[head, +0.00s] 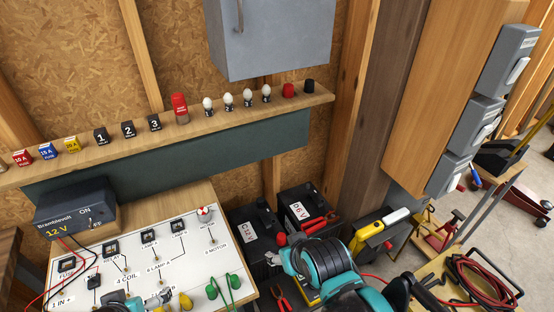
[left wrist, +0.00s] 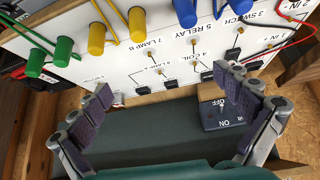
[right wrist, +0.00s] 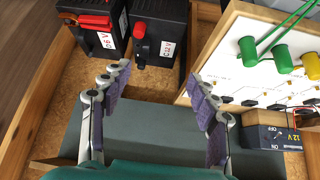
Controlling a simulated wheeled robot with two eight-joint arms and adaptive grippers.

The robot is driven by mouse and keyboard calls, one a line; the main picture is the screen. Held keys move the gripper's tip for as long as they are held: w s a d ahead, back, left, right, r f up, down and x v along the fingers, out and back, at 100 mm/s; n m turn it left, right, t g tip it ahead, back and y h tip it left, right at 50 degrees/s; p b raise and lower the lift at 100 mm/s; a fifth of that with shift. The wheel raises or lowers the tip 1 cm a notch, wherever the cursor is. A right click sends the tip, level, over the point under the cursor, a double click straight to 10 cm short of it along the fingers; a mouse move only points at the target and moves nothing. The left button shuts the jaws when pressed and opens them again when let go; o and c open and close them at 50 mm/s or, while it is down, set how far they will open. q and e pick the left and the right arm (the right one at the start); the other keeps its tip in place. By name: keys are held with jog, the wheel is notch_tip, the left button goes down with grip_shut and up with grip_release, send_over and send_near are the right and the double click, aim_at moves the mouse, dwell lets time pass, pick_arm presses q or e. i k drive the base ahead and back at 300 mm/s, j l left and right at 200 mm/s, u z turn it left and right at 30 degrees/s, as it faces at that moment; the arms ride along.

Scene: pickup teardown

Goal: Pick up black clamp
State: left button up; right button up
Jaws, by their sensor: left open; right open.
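I cannot make out a black clamp with certainty. A dark handle-like shape (head: 430,296) at the bottom right of the head view, beside coiled cables, may be one. Red clamps (head: 318,227) rest by the right battery, and another red-handled tool (head: 281,298) lies lower. My right gripper (head: 272,258) is open in front of the batteries; its spread, empty fingers also show in the right wrist view (right wrist: 158,85). My left gripper (head: 160,297) is low over the white board; the left wrist view shows it open and empty (left wrist: 168,88).
Two black batteries (head: 252,230) stand right of the white circuit board (head: 120,275). A 12 V supply (head: 75,207) sits behind the board. A wooden shelf (head: 225,112) carries fuses, bulbs and caps. Red and black cables (head: 480,280) lie coiled at right. A grey cabinet (head: 270,40) hangs above.

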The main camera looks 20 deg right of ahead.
aim_at(435, 282)
jog(key=z, duration=0.45)
jog(key=k+z, duration=0.1)
jog(key=z, duration=0.4)
jog(key=j+z, duration=0.1)
jog(key=z, duration=0.35)
jog(key=k+z, duration=0.1)
jog(key=z, duration=0.85)
jog(key=i+l+u, duration=0.2)
jog(key=i, duration=0.2)
jog(key=i+l+u, duration=0.25)
jog(key=i, duration=0.1)
